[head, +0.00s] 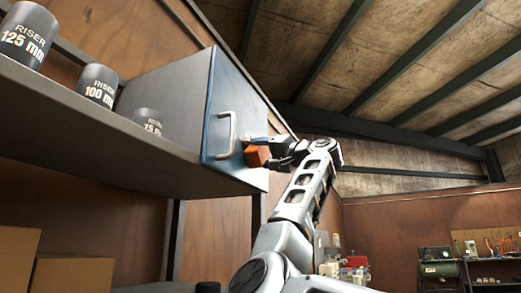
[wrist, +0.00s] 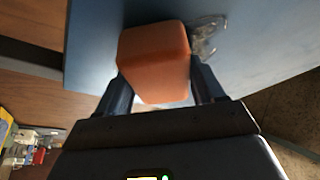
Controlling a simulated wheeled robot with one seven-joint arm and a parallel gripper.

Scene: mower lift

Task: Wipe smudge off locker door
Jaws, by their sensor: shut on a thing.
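The locker (head: 160,95) sits on a high shelf, with its blue door (head: 225,95) shut and a pale bar handle (head: 232,135) on it. My gripper (head: 272,153) is shut on an orange sponge-like block (head: 256,156) near the door's lower part, right of the handle. In the wrist view the block (wrist: 155,60) sits between the two fingers (wrist: 158,85), against or very close to the blue door (wrist: 265,40). A greyish smudge (wrist: 207,35) shows on the door just right of the block. The block hides part of the door.
Three dark riser cylinders, marked 125 mm (head: 28,38), 100 mm (head: 98,85) and 75 mm (head: 147,120), stand on the shelf (head: 60,115) left of the locker. Cardboard boxes (head: 75,273) are below. A cluttered bench is at the far right.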

